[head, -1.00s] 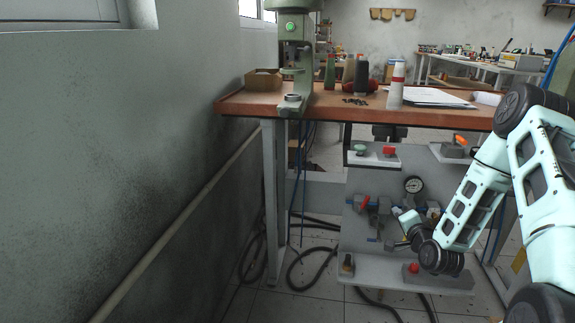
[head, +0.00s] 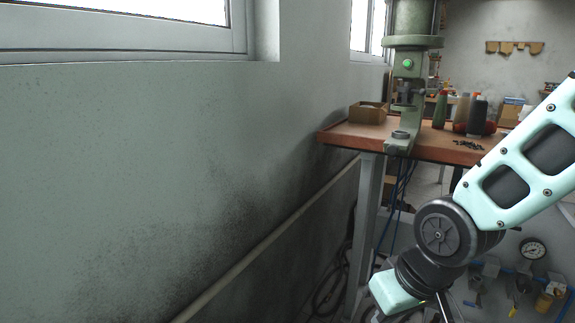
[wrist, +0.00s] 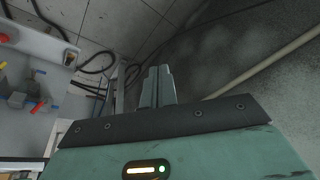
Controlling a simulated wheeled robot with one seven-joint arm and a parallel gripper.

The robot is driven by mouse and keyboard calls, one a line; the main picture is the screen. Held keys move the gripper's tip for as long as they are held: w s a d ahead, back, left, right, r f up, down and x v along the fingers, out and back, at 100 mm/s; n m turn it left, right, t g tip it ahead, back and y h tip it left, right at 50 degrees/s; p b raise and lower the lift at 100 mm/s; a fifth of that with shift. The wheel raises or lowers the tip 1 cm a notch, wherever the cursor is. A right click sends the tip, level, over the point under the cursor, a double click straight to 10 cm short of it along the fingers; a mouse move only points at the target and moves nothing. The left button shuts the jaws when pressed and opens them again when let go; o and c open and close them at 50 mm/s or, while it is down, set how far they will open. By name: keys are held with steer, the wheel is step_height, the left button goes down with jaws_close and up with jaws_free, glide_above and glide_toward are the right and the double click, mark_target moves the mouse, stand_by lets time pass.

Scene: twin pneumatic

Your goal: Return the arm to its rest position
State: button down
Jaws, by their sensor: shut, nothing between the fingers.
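My arm, pale mint with black joints, comes in from the right edge of the head view and bends down to its wrist at the bottom. In the wrist view my gripper (wrist: 158,73) is shut, its two grey fingers side by side with nothing between them. The fingers point toward the floor and the base of the wall, and touch nothing that I can see. In the head view the gripper's fingers are mostly cut off by the lower edge.
A grey wall (head: 140,170) with a slanting pipe (head: 262,245) fills the left. A pneumatic panel with a gauge (head: 532,248) stands below. Hoses (wrist: 100,62) lie on the tiled floor.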

steer(key=s+a+r+n+g+h, duration=0.1)
steer(key=s+r+n+g+h, duration=0.25)
steer(key=s, duration=0.95)
step_height(320, 180, up, 22)
steer(key=y+p, duration=0.2)
steer(key=p, duration=1.9)
steer(key=shift+w+f+t, duration=0.2)
steer(key=shift+t, duration=0.25)
